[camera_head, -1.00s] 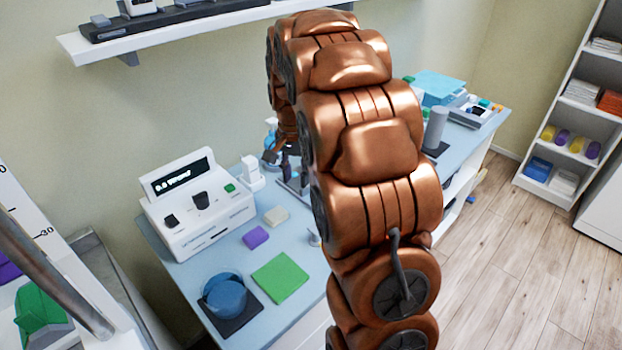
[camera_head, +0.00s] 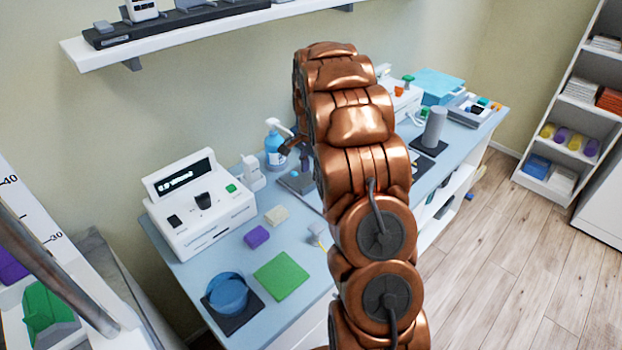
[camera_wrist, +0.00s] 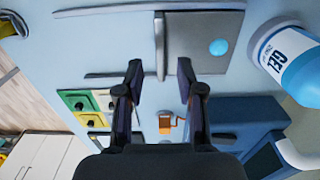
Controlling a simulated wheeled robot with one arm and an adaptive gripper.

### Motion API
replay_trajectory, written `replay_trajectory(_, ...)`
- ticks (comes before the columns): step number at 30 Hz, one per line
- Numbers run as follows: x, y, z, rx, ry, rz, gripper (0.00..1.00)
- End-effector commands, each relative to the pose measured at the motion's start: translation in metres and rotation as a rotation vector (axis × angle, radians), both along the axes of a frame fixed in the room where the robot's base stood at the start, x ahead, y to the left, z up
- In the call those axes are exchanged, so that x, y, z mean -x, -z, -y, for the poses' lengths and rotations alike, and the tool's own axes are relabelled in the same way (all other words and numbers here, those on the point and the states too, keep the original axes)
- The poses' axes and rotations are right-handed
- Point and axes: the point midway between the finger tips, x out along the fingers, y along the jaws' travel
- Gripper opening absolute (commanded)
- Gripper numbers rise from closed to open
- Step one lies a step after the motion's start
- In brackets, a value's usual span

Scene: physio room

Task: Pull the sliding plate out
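In the wrist view, a flat grey plate (camera_wrist: 200,28) with a blue round spot lies on the light blue tabletop. An upright grey tab (camera_wrist: 160,45) stands across its left part. I take this to be the sliding plate. My gripper (camera_wrist: 160,78) is open, with one dark finger on each side of the tab's near end. The gap between the fingers looks empty; I cannot tell whether either finger touches the tab. In the head view, part of a grey plate (camera_head: 297,183) shows by the blue bottle; my arm hides the rest and most of the gripper.
A blue-and-white gel bottle (camera_wrist: 285,55) stands right of the plate in the wrist view. A dark blue block (camera_wrist: 240,115) and coloured square pads (camera_wrist: 85,100) are nearby. In the head view, a white console (camera_head: 200,205) and green pad (camera_head: 281,276) occupy the table's left part.

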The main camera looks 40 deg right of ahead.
Motion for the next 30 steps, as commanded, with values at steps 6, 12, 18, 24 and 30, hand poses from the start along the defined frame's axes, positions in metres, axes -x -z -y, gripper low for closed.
replay_trajectory(6, 0.001, 0.031, 0.0, -0.002, 0.0, -0.004, 0.38)
replay_trajectory(12, 0.0, 0.048, 0.0, 0.0, -0.001, -0.001, 0.38)
replay_trajectory(18, 0.0, 0.049, 0.0, 0.001, -0.001, 0.0, 0.38)
replay_trajectory(24, 0.0, 0.049, 0.0, 0.0, -0.001, 0.0, 0.21)
replay_trajectory(30, 0.0, 0.049, 0.0, 0.0, -0.001, 0.0, 0.0)
